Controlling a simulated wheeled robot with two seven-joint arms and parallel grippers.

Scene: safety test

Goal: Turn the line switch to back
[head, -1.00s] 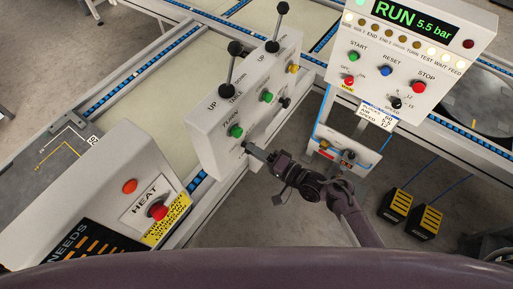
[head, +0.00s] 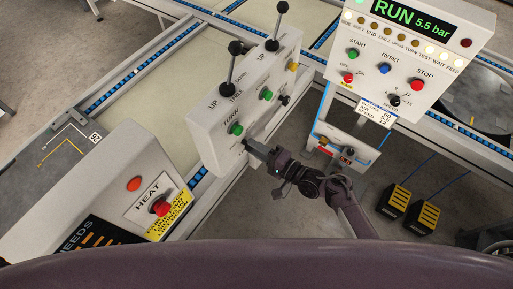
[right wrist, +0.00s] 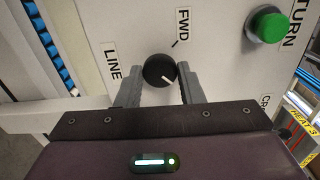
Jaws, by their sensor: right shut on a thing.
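The line switch (right wrist: 160,70) is a round black knob on the white panel, beside the labels LINE and FWD. Its white mark points to the lower right in the right wrist view, away from the FWD tick at the upper right. My right gripper (right wrist: 160,88) has one finger on each side of the knob and is shut on it. In the head view my right gripper (head: 251,147) reaches the lower front of the control box (head: 207,150) and mostly hides the knob. Any BACK label is hidden. My left gripper is not in view.
A green TURN button (right wrist: 267,24) sits right of the knob. Two black levers (head: 232,65) rise from the box. The HEAT box with a red button (head: 161,208) stands at lower left. The RUN console (head: 410,50) and a small lower panel (head: 340,150) are at right.

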